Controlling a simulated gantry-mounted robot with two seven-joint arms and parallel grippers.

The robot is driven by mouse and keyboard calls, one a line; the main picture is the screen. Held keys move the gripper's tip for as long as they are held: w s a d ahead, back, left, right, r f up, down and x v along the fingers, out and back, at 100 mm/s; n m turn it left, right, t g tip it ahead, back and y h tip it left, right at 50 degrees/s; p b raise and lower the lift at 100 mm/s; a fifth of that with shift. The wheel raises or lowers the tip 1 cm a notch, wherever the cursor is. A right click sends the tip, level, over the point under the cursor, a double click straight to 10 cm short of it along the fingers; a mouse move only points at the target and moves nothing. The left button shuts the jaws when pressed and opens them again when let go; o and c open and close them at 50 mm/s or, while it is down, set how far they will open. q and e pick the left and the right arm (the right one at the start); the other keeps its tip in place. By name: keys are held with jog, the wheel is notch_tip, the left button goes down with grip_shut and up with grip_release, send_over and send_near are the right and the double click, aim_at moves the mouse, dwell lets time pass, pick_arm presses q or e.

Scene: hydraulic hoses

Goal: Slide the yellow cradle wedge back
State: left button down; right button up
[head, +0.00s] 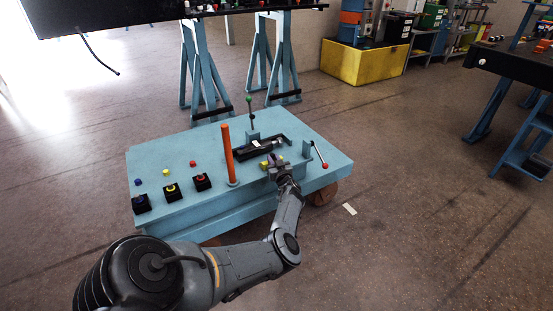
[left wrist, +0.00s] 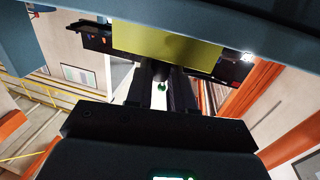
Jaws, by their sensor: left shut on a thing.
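The yellow cradle wedge (head: 264,164) shows as a small yellow patch beside my left gripper (head: 275,160), at the front of the black cradle (head: 240,154) on the blue cart. My gripper hides part of the wedge. In the left wrist view the wedge (left wrist: 165,45) is a wide yellow block straight ahead, and the fingers of my left gripper (left wrist: 157,72) are shut on it. The fingertips are partly hidden there. My right gripper is in neither view.
An orange post (head: 227,155) stands upright just left of the cradle. A green-topped lever (head: 250,112) rises behind it, and a red-knobbed lever (head: 319,155) leans at the right. Coloured buttons on black boxes (head: 171,192) sit on the left of the blue cart top (head: 160,153).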

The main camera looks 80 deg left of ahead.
pick_arm(q)
jog(key=c, duration=1.2)
grip_release()
jog(key=shift+w+d+r, duration=0.1)
jog(key=shift+o, duration=1.1)
jog(key=shift+d, duration=0.15)
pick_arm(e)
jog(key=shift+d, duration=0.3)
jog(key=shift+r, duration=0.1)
pick_arm(q)
jog(key=shift+d+p, duration=0.5)
jog(key=shift+p, duration=0.05)
jog(key=d+p, duration=0.4)
jog(key=d, duration=0.5)
jog(key=shift+w+d+p, duration=0.35)
jog(key=shift+d+p, duration=0.05)
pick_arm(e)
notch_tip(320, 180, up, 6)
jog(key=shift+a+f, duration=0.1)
